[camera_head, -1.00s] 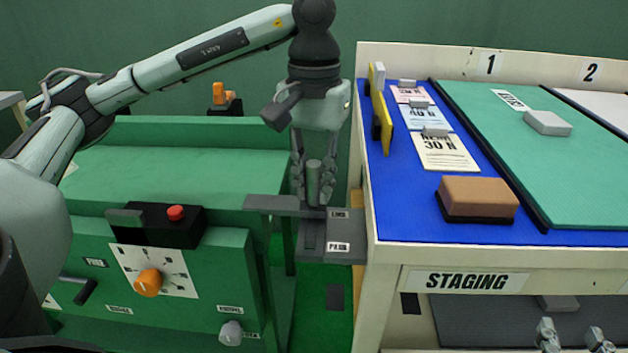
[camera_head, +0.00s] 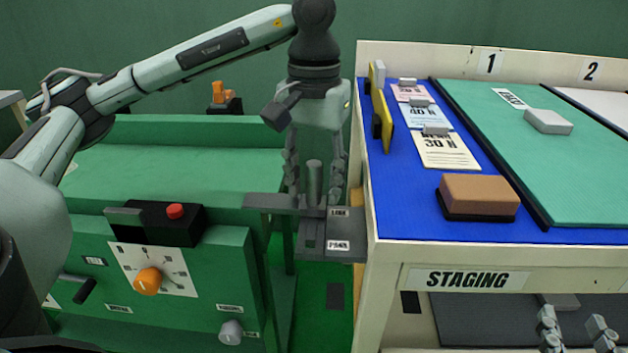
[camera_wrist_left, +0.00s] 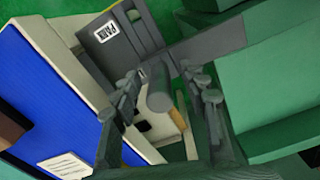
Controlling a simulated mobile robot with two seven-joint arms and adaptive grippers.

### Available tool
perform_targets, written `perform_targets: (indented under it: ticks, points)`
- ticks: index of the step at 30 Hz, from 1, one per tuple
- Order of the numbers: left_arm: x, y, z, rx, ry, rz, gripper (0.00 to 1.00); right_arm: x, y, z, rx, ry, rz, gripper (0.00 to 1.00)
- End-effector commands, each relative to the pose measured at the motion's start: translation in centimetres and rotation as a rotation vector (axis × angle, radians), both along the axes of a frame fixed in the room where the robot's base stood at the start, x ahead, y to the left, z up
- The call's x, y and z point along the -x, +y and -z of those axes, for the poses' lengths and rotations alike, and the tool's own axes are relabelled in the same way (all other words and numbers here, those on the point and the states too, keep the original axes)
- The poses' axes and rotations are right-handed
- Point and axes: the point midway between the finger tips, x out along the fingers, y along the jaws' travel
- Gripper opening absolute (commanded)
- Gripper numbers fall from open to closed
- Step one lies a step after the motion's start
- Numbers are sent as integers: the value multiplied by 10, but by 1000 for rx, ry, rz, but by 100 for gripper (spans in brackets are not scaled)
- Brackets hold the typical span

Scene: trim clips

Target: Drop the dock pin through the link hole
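The dock pin (camera_head: 314,180) is a dark grey cylinder. It stands upright at the grey link plates (camera_head: 272,203) between the green machine and the staging table. Its lower end is hidden, so I cannot tell how deep it sits in the hole. My left gripper (camera_head: 315,182) points down with its fingers spread on both sides of the pin, apart from it. In the left wrist view the pin's round end (camera_wrist_left: 160,100) shows between the open fingers (camera_wrist_left: 165,92). My right gripper (camera_head: 575,335) is low at the right, its two fingers apart and empty.
The green machine (camera_head: 190,270) with an orange knob (camera_head: 148,281) and red button (camera_head: 175,211) stands left. The staging table (camera_head: 400,225) stands close on the right, holding a brown block (camera_head: 478,195), several cards and a yellow upright piece (camera_head: 383,118).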

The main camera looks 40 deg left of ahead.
Motion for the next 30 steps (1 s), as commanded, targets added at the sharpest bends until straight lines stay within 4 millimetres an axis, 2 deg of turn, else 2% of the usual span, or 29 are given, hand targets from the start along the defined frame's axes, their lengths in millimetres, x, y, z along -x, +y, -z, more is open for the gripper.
perform_targets:
  ticks: [6,10,18,24,30]
  points:
    - [0,0,-1,0,0,0,43,0,0,0,0,1,0,40]
    - [-1,0,-11,0,-2,0,43,0,0,0,0,1,0,40]
    - [-1,0,-63,-1,-7,-1,43,0,0,0,0,1,0,40]
    - [-1,0,-91,-1,-6,-1,43,0,0,0,0,1,0,40]
    - [0,0,-112,-1,-4,0,43,0,0,0,0,1,0,40]
